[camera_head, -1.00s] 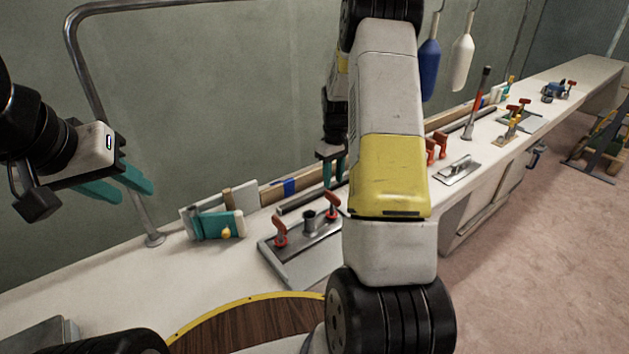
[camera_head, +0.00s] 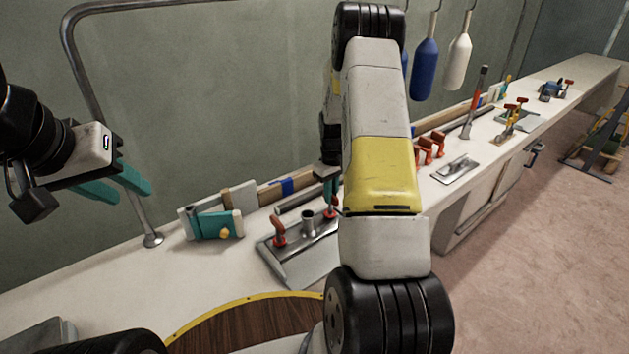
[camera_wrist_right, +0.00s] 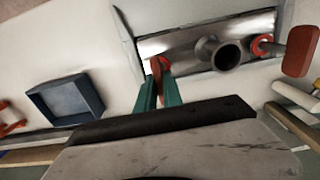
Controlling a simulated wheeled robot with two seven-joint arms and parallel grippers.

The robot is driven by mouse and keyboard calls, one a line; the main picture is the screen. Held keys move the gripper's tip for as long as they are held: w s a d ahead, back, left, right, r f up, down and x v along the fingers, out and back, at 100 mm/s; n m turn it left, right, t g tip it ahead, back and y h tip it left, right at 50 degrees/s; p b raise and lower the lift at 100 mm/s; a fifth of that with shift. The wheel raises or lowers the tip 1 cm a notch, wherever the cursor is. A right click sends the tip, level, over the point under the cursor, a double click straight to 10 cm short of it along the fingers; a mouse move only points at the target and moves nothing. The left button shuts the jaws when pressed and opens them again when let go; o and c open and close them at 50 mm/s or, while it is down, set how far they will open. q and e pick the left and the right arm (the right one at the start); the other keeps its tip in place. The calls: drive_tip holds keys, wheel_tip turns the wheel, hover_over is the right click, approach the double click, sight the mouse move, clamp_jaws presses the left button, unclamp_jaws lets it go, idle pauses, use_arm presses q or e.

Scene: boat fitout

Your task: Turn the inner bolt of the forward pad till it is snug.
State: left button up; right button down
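A bright metal pad (camera_head: 300,262) with an upright tube (camera_head: 308,222) lies on the bench, with a red-handled bolt at each end. The left bolt's red handle (camera_head: 279,231) stands free. My right gripper (camera_head: 329,192) is down at the right bolt (camera_head: 330,213), partly hidden by my forearm. In the right wrist view, the teal fingers (camera_wrist_right: 159,82) have a red handle (camera_wrist_right: 157,70) between their tips; whether they press on it is unclear. The other red handle (camera_wrist_right: 300,50) is beyond the tube (camera_wrist_right: 220,55). My left gripper (camera_head: 122,188) is open and empty, above the bench.
Red-handled items (camera_head: 430,150), a trowel-like plate (camera_head: 456,168) and a second fitting (camera_head: 517,118) lie further right. A blue tray (camera_wrist_right: 67,98) shows in the wrist view.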

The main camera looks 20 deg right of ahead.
idle(0.4)
drive_tip(key=m, duration=0.5)
drive_tip(key=shift+m, duration=0.3)
drive_tip(key=m, duration=0.6)
drive_tip(key=shift+w+r, duration=0.1)
drive_tip(key=m, duration=0.4)
drive_tip(key=shift+m, duration=2)
drive_tip(key=c, duration=1.5)
unclamp_jaws()
